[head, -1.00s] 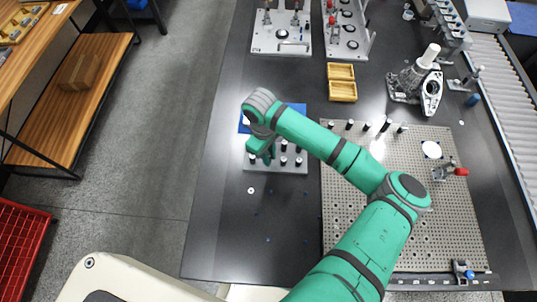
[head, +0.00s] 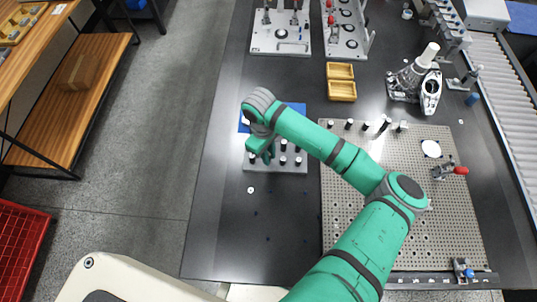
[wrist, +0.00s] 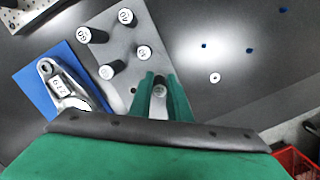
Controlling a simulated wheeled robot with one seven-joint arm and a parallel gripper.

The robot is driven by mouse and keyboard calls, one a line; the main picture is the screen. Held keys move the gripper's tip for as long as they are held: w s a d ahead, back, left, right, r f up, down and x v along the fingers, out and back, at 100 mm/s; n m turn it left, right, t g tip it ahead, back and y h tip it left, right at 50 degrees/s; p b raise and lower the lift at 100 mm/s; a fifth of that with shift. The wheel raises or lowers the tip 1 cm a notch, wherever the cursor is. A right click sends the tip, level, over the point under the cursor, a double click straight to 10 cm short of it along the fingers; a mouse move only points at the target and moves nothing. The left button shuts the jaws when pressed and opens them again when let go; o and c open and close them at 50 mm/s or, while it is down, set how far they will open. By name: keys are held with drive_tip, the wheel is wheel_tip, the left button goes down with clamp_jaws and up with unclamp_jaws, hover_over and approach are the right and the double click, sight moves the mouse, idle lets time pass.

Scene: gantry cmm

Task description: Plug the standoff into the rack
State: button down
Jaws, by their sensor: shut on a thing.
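An empty hole shows in the plate, left of my fingers. My gripper (head: 264,156) is over the left part of the rack. In the wrist view my gripper (wrist: 161,85) has its two green fingers shut on a standoff (wrist: 159,91), at the rack's right edge. The standoff's lower end is hidden, so I cannot tell whether it touches the rack.
A blue mat (wrist: 38,88) with a metal bracket (wrist: 68,88) lies beside the rack. A perforated plate (head: 350,215) with several posts along its far edge stands to the right. A small washer (head: 251,190) lies on the table. The table in front of the rack is mostly clear.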

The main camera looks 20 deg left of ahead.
drive_tip(key=shift+f, duration=0.9)
idle(0.6)
drive_tip(key=c, duration=1.6)
unclamp_jaws()
drive_tip(key=r, duration=0.3)
drive_tip(key=a+r, duration=0.1)
drive_tip(key=r, duration=0.6)
drive_tip(key=shift+w+a+r, duration=0.15)
drive_tip(key=shift+r, duration=0.25)
